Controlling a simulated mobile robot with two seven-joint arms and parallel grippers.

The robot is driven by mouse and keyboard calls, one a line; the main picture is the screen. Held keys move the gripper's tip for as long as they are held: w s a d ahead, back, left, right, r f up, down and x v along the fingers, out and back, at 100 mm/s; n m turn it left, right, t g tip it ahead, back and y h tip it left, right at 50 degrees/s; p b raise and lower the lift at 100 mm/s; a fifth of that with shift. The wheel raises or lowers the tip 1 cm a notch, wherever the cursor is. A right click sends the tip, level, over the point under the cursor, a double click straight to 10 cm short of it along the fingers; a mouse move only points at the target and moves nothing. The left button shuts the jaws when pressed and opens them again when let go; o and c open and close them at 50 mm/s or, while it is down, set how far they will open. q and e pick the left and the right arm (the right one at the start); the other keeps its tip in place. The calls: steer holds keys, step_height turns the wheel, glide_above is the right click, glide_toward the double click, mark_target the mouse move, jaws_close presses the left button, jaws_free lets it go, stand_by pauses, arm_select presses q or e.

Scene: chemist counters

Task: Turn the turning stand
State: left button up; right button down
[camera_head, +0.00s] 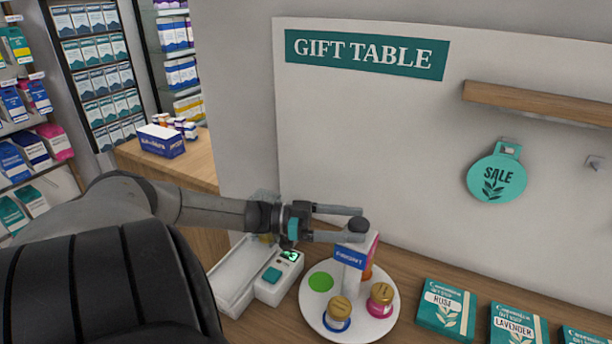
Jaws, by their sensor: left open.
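The turning stand is a white round plate (313,304) on the wooden counter, with an upright white post marked with a blue FRONT label (349,257) and a dark knob (359,225) on top. A green dot (321,282), a gold-lidded jar with a blue base (338,314) and a gold-lidded jar with a pink base (380,300) are on the plate. An orange and pink item partly shows behind the post. My left gripper (361,224) is open, its fingertips at the knob, one on the far side and one on the near side. I cannot tell whether they touch it. My right gripper is out of view.
A white device with a green display (290,256) stands left of the plate, partly under my left gripper.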

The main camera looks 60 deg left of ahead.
arm_select(q)
steer(key=v, duration=1.3)
steer(key=shift+s+a, duration=0.1)
steer(key=shift+s, duration=0.05)
